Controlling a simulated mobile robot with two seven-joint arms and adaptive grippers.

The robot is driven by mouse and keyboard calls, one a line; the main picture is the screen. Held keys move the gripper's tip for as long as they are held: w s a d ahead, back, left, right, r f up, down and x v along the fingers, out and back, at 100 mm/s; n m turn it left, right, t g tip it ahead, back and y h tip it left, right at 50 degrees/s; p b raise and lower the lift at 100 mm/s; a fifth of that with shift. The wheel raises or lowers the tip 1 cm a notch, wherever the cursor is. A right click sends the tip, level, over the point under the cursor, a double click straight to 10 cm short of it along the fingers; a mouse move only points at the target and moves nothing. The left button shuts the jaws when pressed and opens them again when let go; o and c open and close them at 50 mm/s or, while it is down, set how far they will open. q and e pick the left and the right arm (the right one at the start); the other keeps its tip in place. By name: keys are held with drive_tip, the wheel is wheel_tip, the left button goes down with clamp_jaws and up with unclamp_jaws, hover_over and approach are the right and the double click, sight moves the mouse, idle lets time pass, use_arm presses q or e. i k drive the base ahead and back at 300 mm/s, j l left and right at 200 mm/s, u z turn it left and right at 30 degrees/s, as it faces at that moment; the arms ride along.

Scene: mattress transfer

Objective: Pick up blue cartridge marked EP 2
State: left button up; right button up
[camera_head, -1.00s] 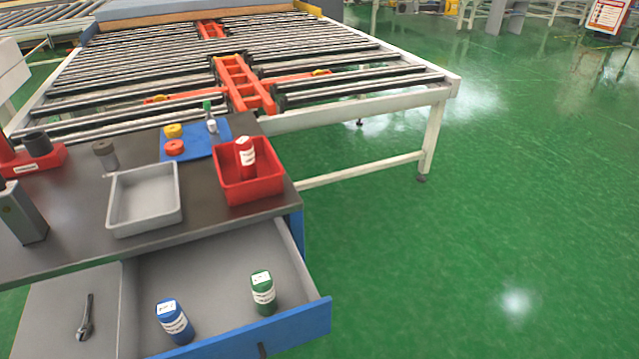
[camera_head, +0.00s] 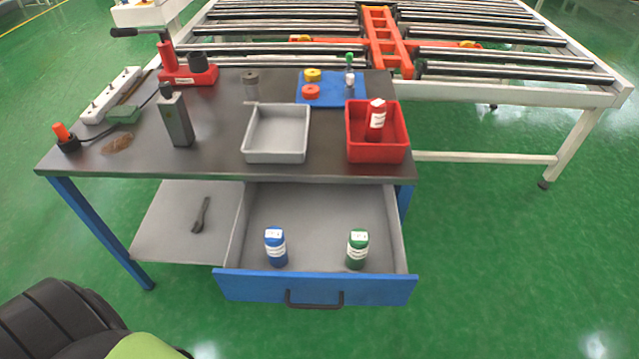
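The blue cartridge (camera_head: 276,247) stands upright in the open drawer (camera_head: 320,215) of the workbench, toward its front left. It has a white label band and a white top; the marking is too small to read. A green cartridge (camera_head: 357,249) stands upright to its right in the same drawer, apart from it. Neither of my grippers shows in the head view. A black and lime-green part at the lower left corner appears to be my own left arm, with no fingers visible.
The drawer front with its black handle (camera_head: 314,304) faces me. On the benchtop (camera_head: 215,135) are a grey tray (camera_head: 250,148), a red bin (camera_head: 377,155) holding a red cartridge (camera_head: 376,121), and a grey metal block (camera_head: 176,119). A wrench (camera_head: 201,214) lies on the lower shelf.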

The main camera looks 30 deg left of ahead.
sight(274, 237)
drive_tip(key=u, duration=0.8)
